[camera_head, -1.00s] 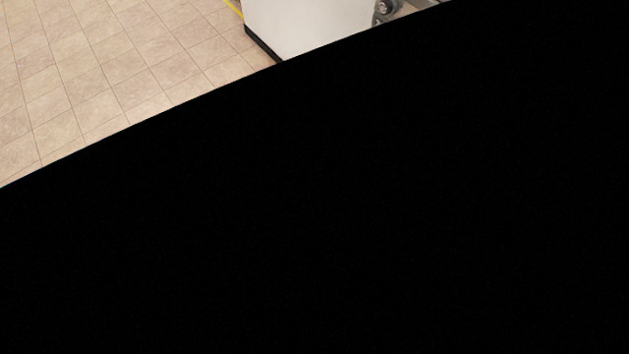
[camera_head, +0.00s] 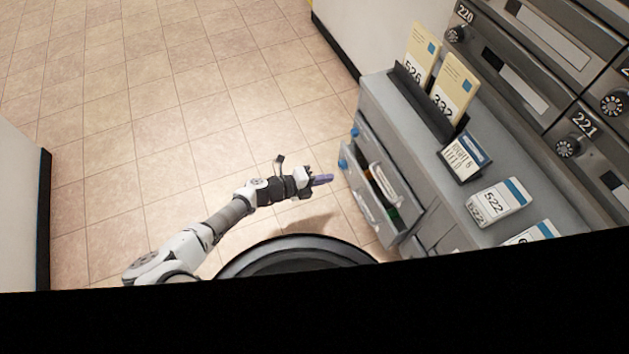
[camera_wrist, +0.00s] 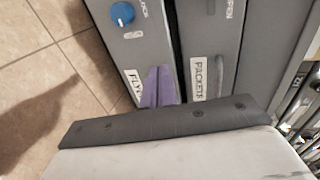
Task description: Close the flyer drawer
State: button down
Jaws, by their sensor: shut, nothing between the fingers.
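The flyer drawer (camera_head: 362,206) stands pulled out from the grey cabinet in the head view, with white papers and something green inside. In the wrist view, a grey front with a partly hidden label starting "FLY" (camera_wrist: 133,86) and a blue knob (camera_wrist: 122,14) is at the left. My gripper (camera_head: 322,180) is just left of the drawer front in the head view, its purple fingers shut and empty. The fingers also show in the wrist view (camera_wrist: 158,88), over the flyer front beside the label. I cannot tell whether they touch it.
A front labelled "PACKETS" (camera_wrist: 208,75) with a handle is right of the flyer front. The grey cabinet top (camera_head: 480,150) holds a dark rack (camera_head: 425,105) and numbered cards. Mailboxes (camera_head: 535,60) stand behind. Tiled floor (camera_head: 200,100) is clear to the left.

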jog(key=r+b+x, duration=0.1)
jog(key=x, duration=0.6)
jog(key=shift+d, duration=0.5)
jog(key=shift+w, duration=0.1)
jog(key=d, duration=0.2)
jog(key=w+d, duration=0.1)
jog(key=d, duration=0.1)
jog(key=shift+w+d+f, duration=0.1)
jog(key=shift+w+d, duration=0.05)
jog(key=shift+w, duration=0.1)
